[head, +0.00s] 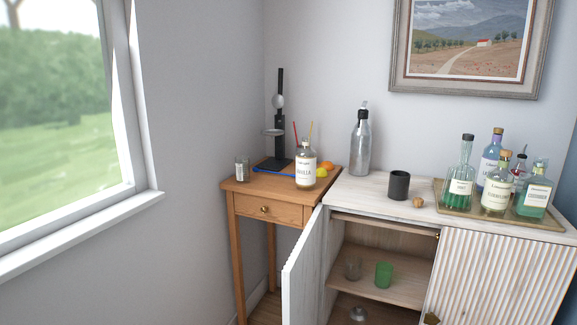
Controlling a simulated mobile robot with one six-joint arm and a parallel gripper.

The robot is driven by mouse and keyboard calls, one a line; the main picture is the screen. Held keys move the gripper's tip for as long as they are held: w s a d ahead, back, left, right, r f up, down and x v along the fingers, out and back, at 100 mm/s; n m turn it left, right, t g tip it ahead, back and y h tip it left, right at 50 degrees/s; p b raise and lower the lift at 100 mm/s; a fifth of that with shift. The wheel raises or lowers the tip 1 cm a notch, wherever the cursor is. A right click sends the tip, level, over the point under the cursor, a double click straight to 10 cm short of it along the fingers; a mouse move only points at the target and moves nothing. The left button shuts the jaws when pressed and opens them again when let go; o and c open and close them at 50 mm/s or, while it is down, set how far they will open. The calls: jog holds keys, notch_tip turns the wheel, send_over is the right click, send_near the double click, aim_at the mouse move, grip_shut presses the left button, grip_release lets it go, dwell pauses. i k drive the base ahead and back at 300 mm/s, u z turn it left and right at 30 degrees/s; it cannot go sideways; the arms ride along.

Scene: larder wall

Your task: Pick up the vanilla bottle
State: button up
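The vanilla bottle (306,168), clear with a dark stopper and a pale label whose small print seems to read "vanilla", stands upright on the small wooden side table (262,211). It is near the table's right side, close to the white cabinet. My gripper is not in view. Nothing is seen touching the bottle.
Beside the bottle are a black stand (280,130), lemon (321,173), orange (326,166) and small glass (242,169). The cabinet top (350,190) holds a grey bottle (360,144), dark cup (399,185) and bottle tray (463,212). A cabinet door (301,268) hangs open.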

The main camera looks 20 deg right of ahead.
aim_at(305, 156)
jog(key=u, duration=0.6)
jog(key=i, duration=0.9)
jog(key=u, duration=0.4)
